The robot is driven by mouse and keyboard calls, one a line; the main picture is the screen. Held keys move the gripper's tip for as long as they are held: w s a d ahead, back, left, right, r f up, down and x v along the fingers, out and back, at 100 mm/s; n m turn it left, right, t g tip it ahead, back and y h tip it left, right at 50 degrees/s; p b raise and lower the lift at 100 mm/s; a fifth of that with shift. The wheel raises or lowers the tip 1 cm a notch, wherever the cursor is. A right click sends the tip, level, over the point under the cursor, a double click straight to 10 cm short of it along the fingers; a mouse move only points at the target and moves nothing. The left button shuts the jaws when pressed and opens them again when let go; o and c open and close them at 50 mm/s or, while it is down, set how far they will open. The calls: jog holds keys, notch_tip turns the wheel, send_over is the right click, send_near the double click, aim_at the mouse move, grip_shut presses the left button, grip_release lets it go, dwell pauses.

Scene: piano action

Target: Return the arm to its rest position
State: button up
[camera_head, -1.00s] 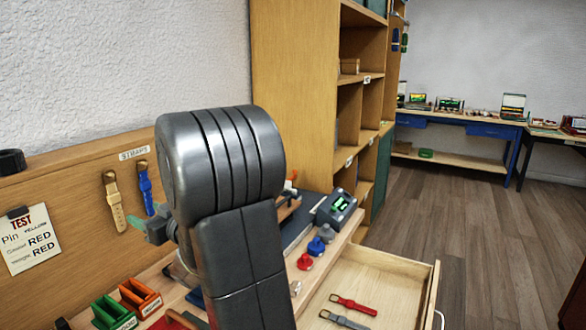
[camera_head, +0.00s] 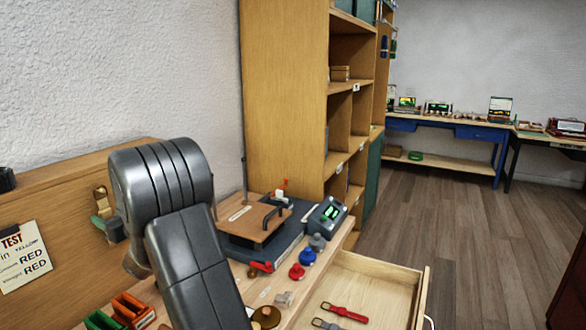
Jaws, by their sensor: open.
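My arm's dark grey links fill the lower left of the head view and stand folded in front of the wooden backboard. My gripper (camera_head: 106,227) pokes out at the left of the arm, mostly hidden behind it. Its visible grey-green end is near the tan watch strap (camera_head: 101,196) hanging on the board. I see nothing held in it. The jaws are open, though the arm covers much of them.
The workbench carries a press-like fixture (camera_head: 255,222), a small device with a green display (camera_head: 327,214), coloured knobs (camera_head: 297,271) and small bins (camera_head: 132,309). An open drawer (camera_head: 378,282) holds a red strap (camera_head: 344,313). Shelves (camera_head: 285,100) stand behind; floor at right is clear.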

jog(key=shift+f, duration=0.15)
jog(key=shift+a+f+b, duration=0.2)
jog(key=shift+b, duration=0.25)
jog(key=shift+d+f, duration=0.1)
jog(key=shift+d, duration=0.25)
jog(key=b+v, duration=0.3)
jog(key=v, duration=1)
jog(key=p+x, duration=0.1)
jog(key=x, duration=0.3)
jog(key=p+x, duration=0.1)
jog(key=x, duration=0.4)
jog(key=p+x, duration=0.1)
jog(key=x, duration=0.3)
jog(key=shift+a+r, duration=0.25)
jog(key=shift+a, duration=0.1)
jog(key=shift+w+r+p, duration=0.1)
jog(key=shift+r+p, duration=0.2)
jog(key=shift+p, duration=0.4)
jog(key=s+d+r+p, duration=0.2)
jog(key=s+d+r, duration=0.2)
jog(key=d, duration=0.4)
jog(key=shift+s+d+r+p, duration=0.25)
jog(key=shift+d+r+p, duration=0.1)
jog(key=shift+r, duration=0.45)
